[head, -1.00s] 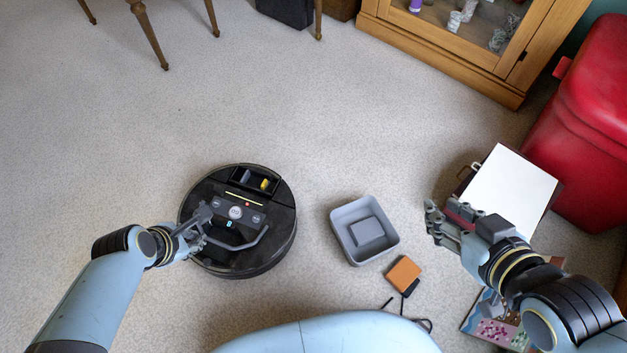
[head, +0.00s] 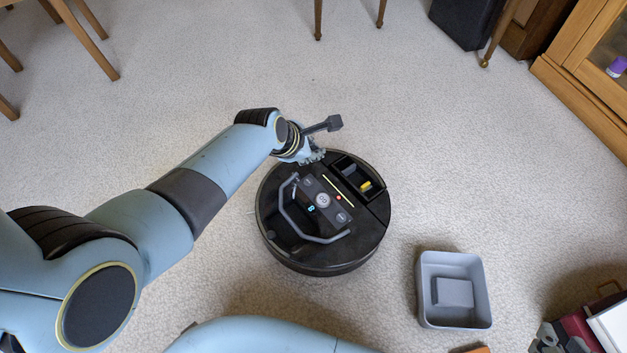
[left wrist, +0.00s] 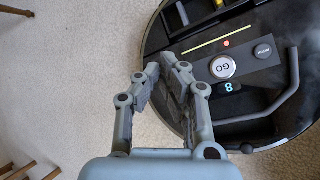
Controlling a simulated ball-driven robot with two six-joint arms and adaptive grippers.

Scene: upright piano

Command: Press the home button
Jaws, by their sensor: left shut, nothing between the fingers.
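A round black robot vacuum (head: 335,250) sits on the carpet. Its top panel carries a large round GO button (head: 323,200) between two smaller buttons, one upper left (head: 308,183) and one lower right (head: 341,217). In the left wrist view one smaller button (left wrist: 263,51) shows right of the GO button (left wrist: 222,67); its label is too small to read. The other is hidden behind my fingers. My left gripper (head: 318,157) is shut and empty at the vacuum's far edge; it also shows in the left wrist view (left wrist: 162,66). My right gripper (head: 547,338) barely shows at the bottom edge.
A curved grey handle (head: 300,225) rises beside the panel. An open bin with a yellow item (head: 366,185) is in the vacuum's top. A grey tray (head: 427,285) stands at right. Carpet behind the vacuum is clear up to the chair and table legs.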

